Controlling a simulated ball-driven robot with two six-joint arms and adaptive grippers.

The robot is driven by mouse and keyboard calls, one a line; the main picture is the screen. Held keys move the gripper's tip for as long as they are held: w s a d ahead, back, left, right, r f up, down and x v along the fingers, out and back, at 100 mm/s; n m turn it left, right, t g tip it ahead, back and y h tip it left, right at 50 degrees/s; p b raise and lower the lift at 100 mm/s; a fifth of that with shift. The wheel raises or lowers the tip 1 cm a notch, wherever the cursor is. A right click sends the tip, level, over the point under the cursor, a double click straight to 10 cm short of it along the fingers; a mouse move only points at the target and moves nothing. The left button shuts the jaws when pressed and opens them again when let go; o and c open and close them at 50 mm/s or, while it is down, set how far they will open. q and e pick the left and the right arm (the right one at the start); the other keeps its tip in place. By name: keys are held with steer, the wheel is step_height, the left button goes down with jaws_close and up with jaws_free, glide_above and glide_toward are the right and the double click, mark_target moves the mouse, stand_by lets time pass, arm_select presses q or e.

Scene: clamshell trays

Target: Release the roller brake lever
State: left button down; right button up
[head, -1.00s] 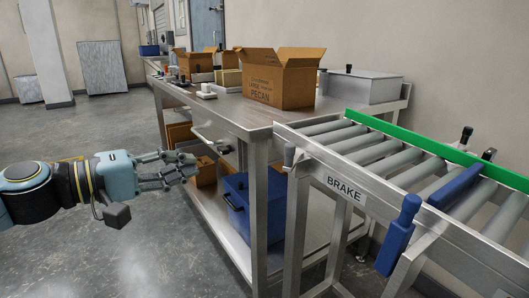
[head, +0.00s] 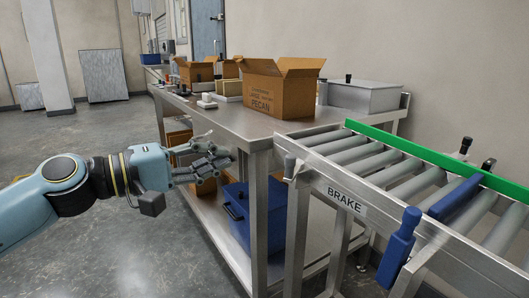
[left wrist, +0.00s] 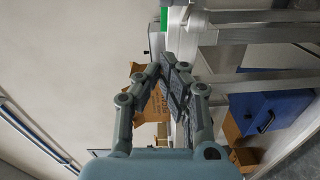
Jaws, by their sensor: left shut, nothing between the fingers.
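The roller conveyor (head: 300,158) has a plate marked BRAKE (head: 343,200) on its near side rail. A blue upright handle (head: 399,246) stands at that rail right of the plate and looks like the brake lever. A blue bar (head: 453,199) lies across the rollers behind it. My left gripper (head: 228,160) is shut and empty, left of the conveyor's end and well short of the blue handle. In the left wrist view its fingers (left wrist: 168,62) come together with nothing held. My right gripper is out of view.
A steel table (head: 225,117) adjoins the conveyor and carries an open cardboard box (head: 275,92) marked PECAN and a metal case (head: 365,96). A blue bin (head: 247,219) is on its lower shelf. A green rail (head: 420,154) edges the conveyor's far side. Floor at left is open.

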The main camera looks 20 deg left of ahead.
arm_select(q)
steer(key=w+d, duration=0.4)
steer(key=d, duration=0.3)
steer(key=shift+w+d+f, duration=0.25)
steer(key=shift+w+d, duration=0.05)
steer(key=shift+w, duration=0.1)
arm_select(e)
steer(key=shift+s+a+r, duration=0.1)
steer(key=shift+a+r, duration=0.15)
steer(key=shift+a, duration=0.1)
